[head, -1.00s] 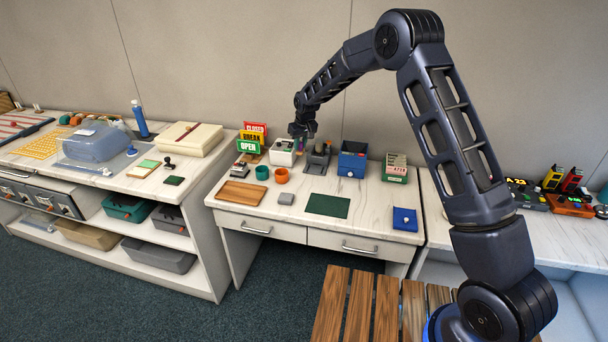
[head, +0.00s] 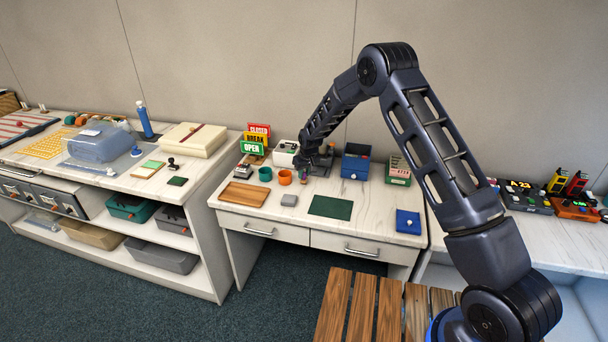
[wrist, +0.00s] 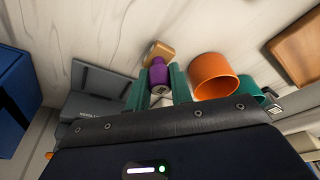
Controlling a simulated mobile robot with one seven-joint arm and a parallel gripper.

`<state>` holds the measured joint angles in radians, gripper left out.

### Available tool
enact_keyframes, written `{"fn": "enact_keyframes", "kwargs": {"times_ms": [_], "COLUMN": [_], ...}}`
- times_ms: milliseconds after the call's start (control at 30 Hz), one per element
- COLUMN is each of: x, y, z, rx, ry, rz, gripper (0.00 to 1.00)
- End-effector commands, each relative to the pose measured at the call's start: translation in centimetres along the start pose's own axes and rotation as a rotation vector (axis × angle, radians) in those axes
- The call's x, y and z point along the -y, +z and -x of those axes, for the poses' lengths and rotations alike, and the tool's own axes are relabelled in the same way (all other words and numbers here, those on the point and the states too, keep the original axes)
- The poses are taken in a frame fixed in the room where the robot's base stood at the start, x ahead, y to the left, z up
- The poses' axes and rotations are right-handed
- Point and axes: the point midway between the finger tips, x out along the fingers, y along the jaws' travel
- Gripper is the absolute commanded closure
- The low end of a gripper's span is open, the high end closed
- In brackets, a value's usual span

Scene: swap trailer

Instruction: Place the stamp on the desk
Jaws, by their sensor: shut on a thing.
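My gripper (wrist: 158,88) is shut on the stamp. The stamp has a purple handle (wrist: 159,72) and a tan block-like end (wrist: 158,50) pointing away from the gripper in the wrist view. In the head view my gripper (head: 304,178) is low over the back middle of the white marbled desk (head: 376,208), and the stamp (head: 304,187) shows only as a small purple and tan patch under it. The desk surface (wrist: 95,30) lies behind the stamp in the wrist view. I cannot tell whether the stamp touches it.
An orange cup (wrist: 213,76) is close beside the gripper, with a green cup (wrist: 248,90) past it. A grey holder (wrist: 98,85) is on the other side. A blue box (head: 355,162) stands at the back. A green mat (head: 330,207) and grey block (head: 289,200) lie in front.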

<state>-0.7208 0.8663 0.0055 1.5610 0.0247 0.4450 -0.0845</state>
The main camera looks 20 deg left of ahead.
Motion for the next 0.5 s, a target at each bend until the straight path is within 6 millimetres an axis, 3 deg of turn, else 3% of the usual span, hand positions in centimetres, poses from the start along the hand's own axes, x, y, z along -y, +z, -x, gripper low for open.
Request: {"fn": "enact_keyframes", "kwargs": {"times_ms": [400, 433, 500], "x": [0.0, 0.0, -0.01], "y": [0.15, 0.14, 0.13], "z": [-0.65, -0.64, -0.61], "rx": [-0.001, -0.001, -0.001], "ry": [0.0, 0.0, 0.0], "rz": [0.0, 0.0, 0.0], "gripper": [1.0, 0.74, 0.61]}}
